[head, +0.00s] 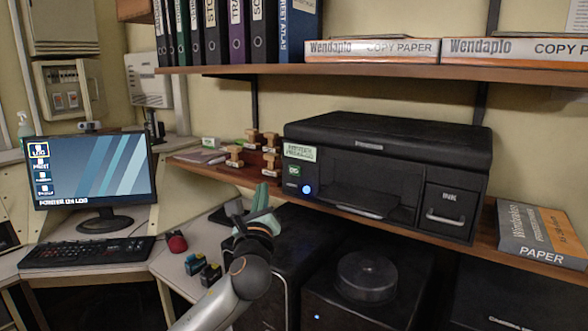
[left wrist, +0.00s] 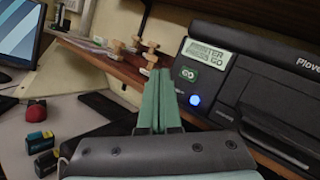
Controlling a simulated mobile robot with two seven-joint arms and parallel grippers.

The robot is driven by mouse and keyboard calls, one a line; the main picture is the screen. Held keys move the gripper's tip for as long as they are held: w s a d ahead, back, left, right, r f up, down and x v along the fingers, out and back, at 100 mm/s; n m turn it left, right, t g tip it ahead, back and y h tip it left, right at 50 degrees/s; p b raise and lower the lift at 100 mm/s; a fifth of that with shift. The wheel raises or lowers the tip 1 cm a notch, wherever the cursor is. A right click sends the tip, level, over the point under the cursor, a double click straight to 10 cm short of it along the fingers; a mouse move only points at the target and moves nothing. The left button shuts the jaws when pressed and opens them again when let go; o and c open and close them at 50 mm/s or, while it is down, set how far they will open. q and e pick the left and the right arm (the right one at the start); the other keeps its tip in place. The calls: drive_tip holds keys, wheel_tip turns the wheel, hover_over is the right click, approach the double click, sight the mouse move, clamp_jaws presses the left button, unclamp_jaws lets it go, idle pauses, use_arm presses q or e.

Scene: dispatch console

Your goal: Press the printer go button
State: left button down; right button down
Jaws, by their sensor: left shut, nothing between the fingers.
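The black printer (head: 385,165) stands on the lower wooden shelf. Its small display (head: 300,152) reads something like "PRINTER PRESS GO", clearer in the left wrist view (left wrist: 208,53). Below the display is the green go button (head: 294,170), also in the left wrist view (left wrist: 188,73). A round blue light (head: 306,189) glows under it. My left gripper (head: 262,197) is shut and empty, in front of and to the left of the button, apart from the printer. In the left wrist view its green fingers (left wrist: 160,78) point up, just left of the button. My right gripper is not in view.
Wooden stamps (head: 270,143) stand on the shelf left of the printer. A paper pack (head: 541,232) lies on its right. An upper shelf (head: 400,75) with binders and copy paper runs above. Black cabinets (head: 365,312) stand below. A monitor (head: 95,172) and keyboard (head: 88,252) are left.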

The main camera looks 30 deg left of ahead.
use_arm(q)
drive_tip(key=shift+w+a+r, duration=0.2)
drive_tip(key=shift+w, duration=0.05)
drive_tip(key=b, duration=0.3)
approach(295, 170)
drive_tip(key=w+a+r, duration=0.1)
drive_tip(key=w+a, duration=0.3)
drive_tip(key=a, duration=0.1)
drive_tip(key=shift+w+r, duration=0.1)
drive_tip(key=shift+r, duration=0.1)
idle(0.7)
drive_tip(key=shift+w+p, duration=0.1)
drive_tip(key=shift+p, duration=0.25)
idle(0.9)
drive_tip(key=shift+w, duration=0.3)
